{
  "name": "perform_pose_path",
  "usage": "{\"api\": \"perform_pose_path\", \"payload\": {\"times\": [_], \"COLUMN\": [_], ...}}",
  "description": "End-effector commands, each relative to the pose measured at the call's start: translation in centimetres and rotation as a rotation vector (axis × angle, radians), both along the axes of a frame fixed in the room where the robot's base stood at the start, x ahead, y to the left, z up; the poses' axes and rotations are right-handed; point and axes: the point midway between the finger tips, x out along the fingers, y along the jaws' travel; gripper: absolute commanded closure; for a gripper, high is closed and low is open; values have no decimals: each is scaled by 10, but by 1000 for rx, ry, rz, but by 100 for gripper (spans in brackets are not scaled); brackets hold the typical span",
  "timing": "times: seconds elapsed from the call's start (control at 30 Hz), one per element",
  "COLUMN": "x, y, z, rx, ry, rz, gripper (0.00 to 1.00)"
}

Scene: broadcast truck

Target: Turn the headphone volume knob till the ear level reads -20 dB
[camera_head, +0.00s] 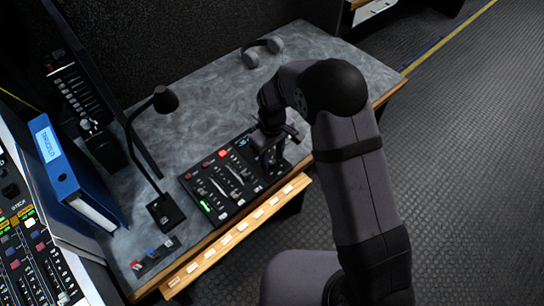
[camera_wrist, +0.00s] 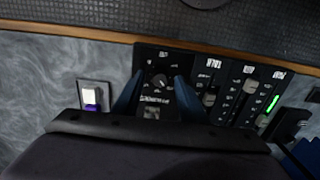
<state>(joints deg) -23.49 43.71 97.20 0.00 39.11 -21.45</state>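The dark control panel (camera_head: 222,190) lies on the grey desk, with several sliders and a lit green strip at its near left end. In the wrist view, a small round dark knob with a light mark (camera_wrist: 158,81) sits on the panel's left section. In the head view my gripper (camera_head: 268,150) is over the panel's far right end and hides the knob.
Grey headphones (camera_head: 262,50) lie at the back. A plate with a white and purple switch (camera_wrist: 92,97) is beside the panel. A wooden edge strip (camera_head: 240,235) runs along the desk front.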

Motion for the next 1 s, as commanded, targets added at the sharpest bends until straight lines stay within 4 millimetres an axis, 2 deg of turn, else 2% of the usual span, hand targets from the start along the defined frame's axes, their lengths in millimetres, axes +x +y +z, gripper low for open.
{"api": "perform_pose_path", "payload": {"times": [0.37,0.53,1.0], "x": [0,0,0], "y": [0,0,0], "z": [-6,-5,-5], "rx": [0,0,0], "ry": [0,0,0], "rz": [0,0,-69], "gripper": [62,100,100]}}
